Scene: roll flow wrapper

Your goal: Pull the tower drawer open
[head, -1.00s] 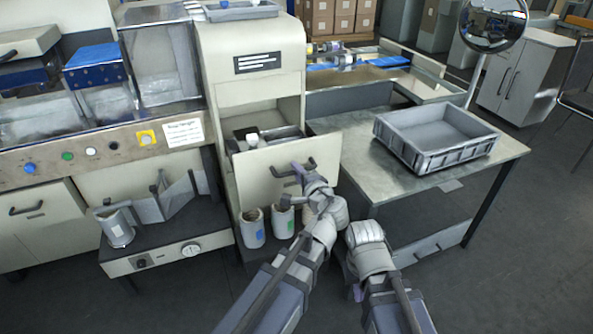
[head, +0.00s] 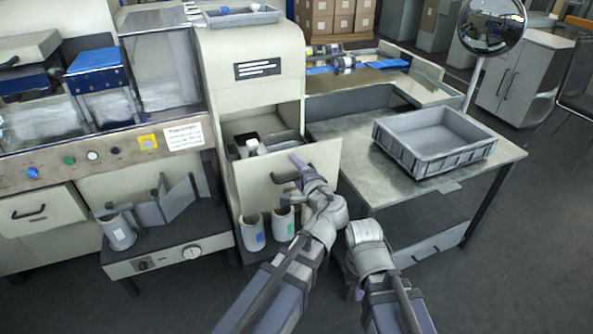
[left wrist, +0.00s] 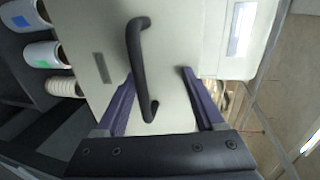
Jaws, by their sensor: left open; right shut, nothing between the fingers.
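The tower drawer (head: 258,188) is part-way out of the beige tower (head: 250,90), and its inside shows behind the front panel. Its dark handle (left wrist: 142,75) runs upright in the left wrist view, between the fingers and nearer the left one. My left gripper (left wrist: 157,76) is open at the drawer front; in the head view its tip (head: 298,163) is over the handle's right part and hides some of it. Whether a finger touches the handle, I cannot tell. My right gripper (head: 357,293) is shut and empty, low in front of the table, mostly hidden by its own arm.
White cups (head: 252,232) stand under the drawer. A steel table (head: 350,165) with a grey crate (head: 435,140) stands at the right. A lower unit with a dial (head: 191,252) is at the left. Grey floor (head: 520,240) lies free at the right.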

